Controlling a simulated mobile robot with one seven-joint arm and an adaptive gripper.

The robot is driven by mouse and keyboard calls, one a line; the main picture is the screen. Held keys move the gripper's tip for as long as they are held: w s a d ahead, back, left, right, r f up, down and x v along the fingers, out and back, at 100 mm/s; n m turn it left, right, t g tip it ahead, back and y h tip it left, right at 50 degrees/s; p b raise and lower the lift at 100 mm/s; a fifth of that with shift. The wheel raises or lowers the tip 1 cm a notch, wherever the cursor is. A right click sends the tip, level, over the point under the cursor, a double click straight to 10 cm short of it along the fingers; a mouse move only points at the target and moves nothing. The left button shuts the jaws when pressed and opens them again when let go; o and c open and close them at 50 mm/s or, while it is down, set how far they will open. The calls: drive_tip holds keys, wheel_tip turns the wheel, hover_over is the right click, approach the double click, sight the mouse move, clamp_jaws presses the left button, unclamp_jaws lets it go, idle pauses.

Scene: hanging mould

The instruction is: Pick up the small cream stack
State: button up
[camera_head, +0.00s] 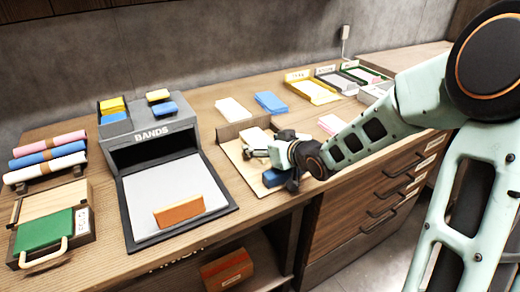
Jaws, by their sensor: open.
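A small cream stack (256,137) lies on a pale wooden board with an upright edge (236,161), near the middle of the bench. A second pale, cream-white stack (233,109) lies behind it on the bench top. My gripper (264,152) is low over the board, just in front of the nearer cream stack, and reaches in from the right. It is open. The gripper partly covers the board, and I cannot tell whether a finger touches the stack. A blue piece (273,177) shows just below the gripper.
A grey BANDS machine (151,134) with an orange-brown block (179,211) stands left. Paper trays (313,87) stand at back right. Coloured rolls (48,154) lie far left.

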drive_tip(key=shift+w+a+f, duration=0.15)
drive_tip(key=shift+w+a, duration=0.05)
drive_tip(key=shift+w, duration=0.1)
drive_tip(key=shift+c, duration=0.5)
drive_tip(key=c, duration=1.3)
